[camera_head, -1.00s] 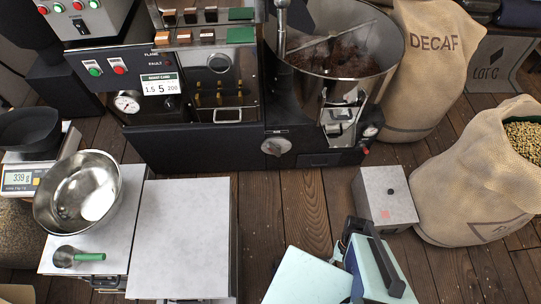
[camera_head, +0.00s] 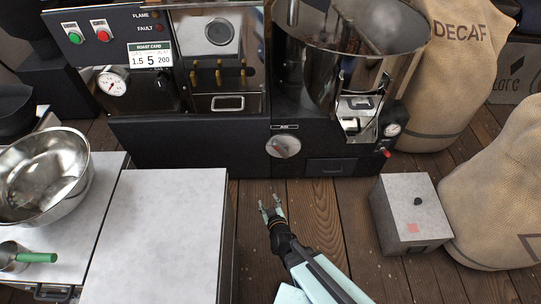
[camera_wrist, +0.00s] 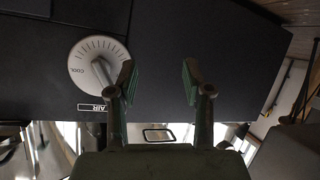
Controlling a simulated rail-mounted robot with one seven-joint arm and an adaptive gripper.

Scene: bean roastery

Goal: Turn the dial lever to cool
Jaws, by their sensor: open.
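The round dial (camera_head: 283,145) is on the dark front panel of the roaster, below the cooling drum. In the wrist view the dial (camera_wrist: 88,58) is a pale disc with tick marks and the word COOL at its left edge, upside down. Its grey lever (camera_wrist: 103,75) runs from the centre toward my gripper's left finger, which hides its end; I cannot tell whether they touch. An AIR label (camera_wrist: 92,107) sits beside the dial. My gripper (camera_head: 270,207) is open and empty, in front of and below the dial; its fingers (camera_wrist: 158,82) are spread in the wrist view.
A grey box (camera_head: 412,212) with a black knob stands on the floor to the right, near burlap sacks (camera_head: 505,180). A light-topped cabinet (camera_head: 160,230) is on the left, beside a steel bowl (camera_head: 42,175).

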